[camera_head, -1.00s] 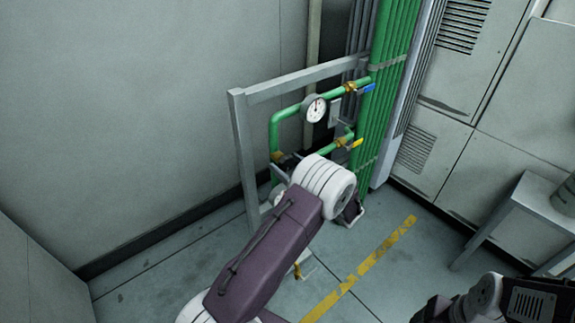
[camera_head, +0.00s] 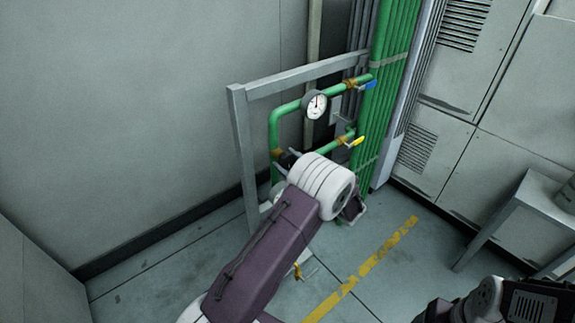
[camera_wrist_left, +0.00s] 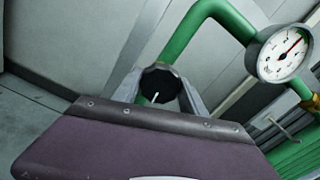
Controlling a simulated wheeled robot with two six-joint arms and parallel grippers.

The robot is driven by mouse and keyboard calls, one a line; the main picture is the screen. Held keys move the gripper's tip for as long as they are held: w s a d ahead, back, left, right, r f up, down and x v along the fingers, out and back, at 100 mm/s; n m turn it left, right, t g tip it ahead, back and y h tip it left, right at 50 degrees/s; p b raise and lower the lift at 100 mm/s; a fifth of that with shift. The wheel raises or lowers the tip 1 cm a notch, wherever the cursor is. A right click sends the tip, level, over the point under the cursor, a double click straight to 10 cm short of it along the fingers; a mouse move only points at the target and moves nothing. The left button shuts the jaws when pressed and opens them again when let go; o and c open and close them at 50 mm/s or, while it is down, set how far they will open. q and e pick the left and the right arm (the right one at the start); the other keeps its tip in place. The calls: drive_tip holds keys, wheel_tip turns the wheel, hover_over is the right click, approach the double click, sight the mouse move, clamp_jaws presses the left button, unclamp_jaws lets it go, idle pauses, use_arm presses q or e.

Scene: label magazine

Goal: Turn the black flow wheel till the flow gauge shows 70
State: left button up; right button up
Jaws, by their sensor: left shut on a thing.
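The black flow wheel (camera_wrist_left: 160,86) sits between the two fingers of my left gripper (camera_wrist_left: 161,92) in the left wrist view, and the gripper is shut on it. A pale mark shows on the wheel's face. In the head view my white and purple wrist hides most of the wheel and the fingers. The round white flow gauge (camera_head: 314,105) is on the upper green pipe; it also shows in the left wrist view (camera_wrist_left: 284,53). Its red needle points to the upper right of the dial there; the numbers are too small to read. My right gripper is not in view.
A grey frame (camera_head: 239,140) stands around the green pipes (camera_head: 290,109). Valves with a blue handle (camera_head: 370,85) and a yellow handle (camera_head: 357,141) are to the right of the gauge. A grey table (camera_head: 530,195) stands at the right.

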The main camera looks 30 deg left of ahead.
use_arm(q)
drive_tip(key=shift+n+b, duration=1.55)
drive_tip(key=shift+n, duration=0.65)
drive_tip(key=o, duration=1.4)
drive_tip(key=shift+c, duration=0.2)
drive_tip(key=p+v, duration=0.1)
drive_tip(key=v, duration=0.8)
drive_tip(key=shift+p, duration=0.3)
